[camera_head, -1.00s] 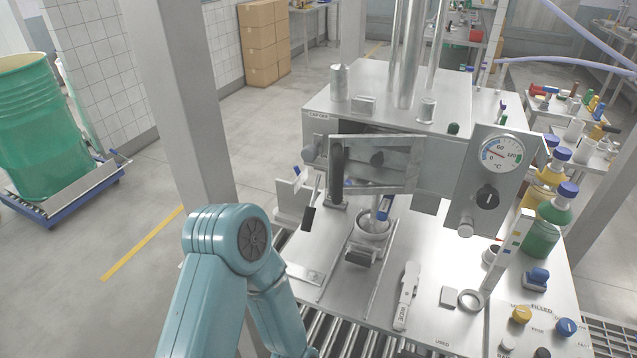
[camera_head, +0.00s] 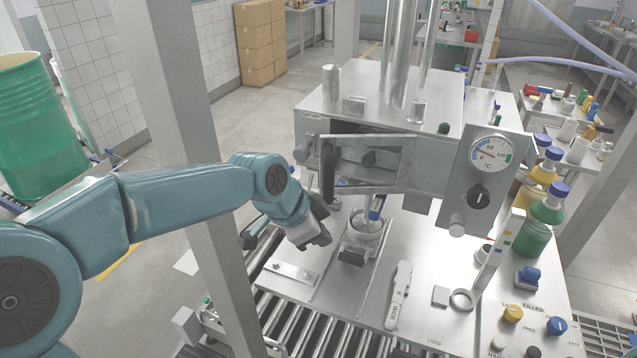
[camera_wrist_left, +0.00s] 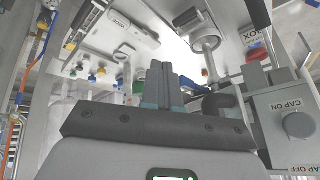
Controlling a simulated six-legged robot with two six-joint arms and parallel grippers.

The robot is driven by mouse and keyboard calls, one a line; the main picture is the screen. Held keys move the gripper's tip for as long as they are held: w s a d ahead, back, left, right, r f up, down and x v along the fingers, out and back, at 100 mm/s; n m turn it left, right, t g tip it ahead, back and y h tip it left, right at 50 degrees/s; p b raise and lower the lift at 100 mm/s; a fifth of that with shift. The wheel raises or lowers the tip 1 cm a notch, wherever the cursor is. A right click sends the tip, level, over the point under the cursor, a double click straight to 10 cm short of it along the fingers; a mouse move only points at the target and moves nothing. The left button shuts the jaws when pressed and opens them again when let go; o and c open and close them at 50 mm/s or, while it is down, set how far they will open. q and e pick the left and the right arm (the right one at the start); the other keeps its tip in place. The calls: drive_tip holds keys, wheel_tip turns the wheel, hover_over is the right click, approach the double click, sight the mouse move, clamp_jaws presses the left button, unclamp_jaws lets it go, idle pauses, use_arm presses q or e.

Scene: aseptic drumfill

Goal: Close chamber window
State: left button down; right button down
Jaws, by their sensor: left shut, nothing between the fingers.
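The chamber window (camera_head: 405,160) is a metal-framed pane on the front of the steel chamber (camera_head: 460,100). It stands at an angle to the chamber front, with a dark opening behind its upper left. A black upright handle (camera_head: 328,170) is at its left end. My left gripper (camera_head: 322,240) is below and slightly left of the handle, apart from it, beside a metal cup (camera_head: 366,226) with a blue-ended item. In the left wrist view its fingers (camera_wrist_left: 166,84) are together and empty; a dark curved bar (camera_wrist_left: 218,103) shows just right of them. My right gripper is not in view.
A gauge panel (camera_head: 487,180) with a black knob stands right of the window. A white tool (camera_head: 399,295), a metal ring (camera_head: 462,299) and bottles (camera_head: 536,235) are on the worktop. A grey post (camera_head: 190,140) stands behind my left arm. Rollers (camera_head: 290,320) run in front.

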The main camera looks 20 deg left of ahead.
use_arm(q)
drive_tip(key=s+a+r+m+t, duration=0.1)
drive_tip(key=s+a+r+m, duration=0.1)
drive_tip(key=r, duration=0.6)
drive_tip(key=s+a+r+m+t, duration=0.1)
drive_tip(key=s+r+m, duration=0.1)
drive_tip(key=r, duration=0.6)
drive_tip(key=w+d+f+p, duration=0.1)
drive_tip(key=w+f+p, duration=0.2)
drive_tip(key=w+f, duration=0.5)
drive_tip(key=shift+w+d, duration=0.3)
drive_tip(key=shift+w, duration=0.15)
